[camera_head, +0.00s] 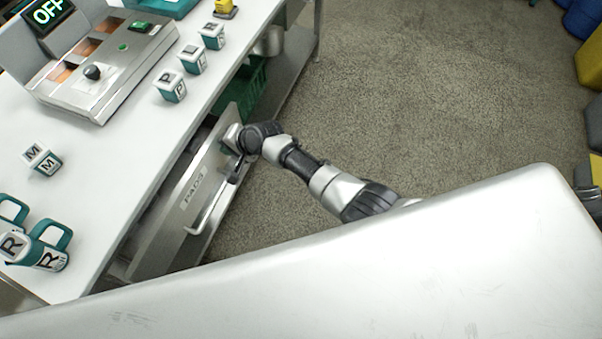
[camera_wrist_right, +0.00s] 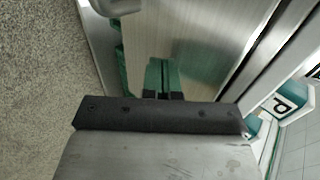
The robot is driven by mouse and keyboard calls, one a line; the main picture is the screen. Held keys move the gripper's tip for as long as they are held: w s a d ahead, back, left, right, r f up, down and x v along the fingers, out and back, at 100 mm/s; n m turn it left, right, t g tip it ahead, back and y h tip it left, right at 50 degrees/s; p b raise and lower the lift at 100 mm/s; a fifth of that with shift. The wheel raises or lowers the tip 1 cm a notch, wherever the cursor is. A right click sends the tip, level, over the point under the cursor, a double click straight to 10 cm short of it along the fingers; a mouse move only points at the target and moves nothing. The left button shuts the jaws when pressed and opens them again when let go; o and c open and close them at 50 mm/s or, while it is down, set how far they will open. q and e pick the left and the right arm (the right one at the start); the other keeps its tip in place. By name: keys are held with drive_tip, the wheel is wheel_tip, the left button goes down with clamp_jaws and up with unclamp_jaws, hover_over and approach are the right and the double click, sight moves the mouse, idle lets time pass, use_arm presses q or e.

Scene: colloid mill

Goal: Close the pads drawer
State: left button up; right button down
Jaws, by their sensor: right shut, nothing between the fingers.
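The pads drawer (camera_head: 172,224), a grey metal front with a "PADS" label and a bar handle (camera_head: 209,207), stands out from under the white table in the head view. A dark gap shows between it and the table edge. My right gripper (camera_head: 232,139) is at the far end of the drawer front, near its top edge. In the right wrist view its fingers (camera_wrist_right: 165,78) are shut and empty, in front of the metal panel of the drawer (camera_wrist_right: 215,35). Whether they touch it, I cannot tell. My left gripper is not in view.
The white table (camera_head: 100,190) carries a grey machine (camera_head: 105,75) with an "OFF" display, several lettered cups and teal-handled mugs (camera_head: 50,250). A green crate (camera_head: 243,92) stands under the table past the drawer.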

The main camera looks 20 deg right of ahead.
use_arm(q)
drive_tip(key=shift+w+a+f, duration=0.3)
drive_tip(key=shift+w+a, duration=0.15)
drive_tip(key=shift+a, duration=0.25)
use_arm(e)
drive_tip(key=shift+w+a, duration=0.7)
drive_tip(key=shift+a, duration=0.2)
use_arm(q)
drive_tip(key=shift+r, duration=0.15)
use_arm(e)
drive_tip(key=shift+s+d, duration=0.1)
drive_tip(key=shift+d, duration=0.05)
